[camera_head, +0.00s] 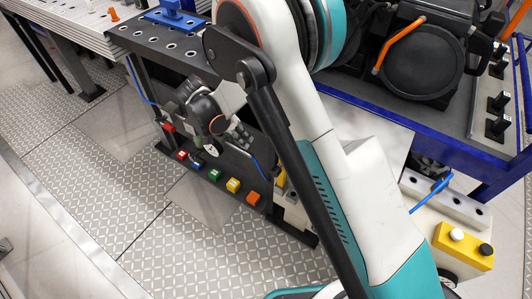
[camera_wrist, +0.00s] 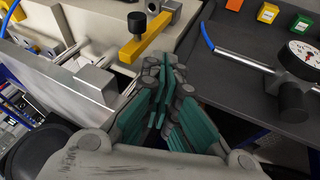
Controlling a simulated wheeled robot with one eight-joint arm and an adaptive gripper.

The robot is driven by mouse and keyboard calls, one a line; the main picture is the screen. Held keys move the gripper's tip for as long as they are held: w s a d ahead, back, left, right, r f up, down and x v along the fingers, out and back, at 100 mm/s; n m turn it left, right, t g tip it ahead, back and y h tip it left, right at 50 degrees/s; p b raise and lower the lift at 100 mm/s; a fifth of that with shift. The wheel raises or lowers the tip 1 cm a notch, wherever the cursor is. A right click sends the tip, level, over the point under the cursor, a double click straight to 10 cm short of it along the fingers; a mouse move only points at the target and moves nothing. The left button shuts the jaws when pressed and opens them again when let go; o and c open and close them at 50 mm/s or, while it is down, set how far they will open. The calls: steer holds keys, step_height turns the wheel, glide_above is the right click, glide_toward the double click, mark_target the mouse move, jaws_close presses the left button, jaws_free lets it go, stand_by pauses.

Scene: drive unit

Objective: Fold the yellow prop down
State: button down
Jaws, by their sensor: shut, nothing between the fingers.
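The yellow prop (camera_wrist: 147,38) is a short yellow bar with a black knob at one end, seen at the upper middle of the wrist view. It lies slantwise beside a light metal block, at the edge of a pale housing. My gripper (camera_wrist: 168,62) has teal finger pads and its fingertips are together, empty, just below and right of the prop in the picture. I cannot tell whether they touch. In the head view my gripper (camera_head: 240,133) is small beside the dark panel, and my arm hides most of the prop's area.
A dial gauge (camera_wrist: 303,54) on a metal holder stands right of my gripper. A blue cable (camera_wrist: 207,36) ends near it. Coloured blocks (camera_head: 214,175) line the dark panel. A yellow button box (camera_head: 463,246) is at the lower right. The patterned floor at left is clear.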

steer(key=s+d+b+x, duration=0.1)
steer(key=b+x, duration=0.4)
steer(key=x, duration=0.7)
steer(key=shift+s+d+r, duration=0.2)
steer(key=shift+s+d, duration=0.2)
steer(key=shift+s, duration=0.3)
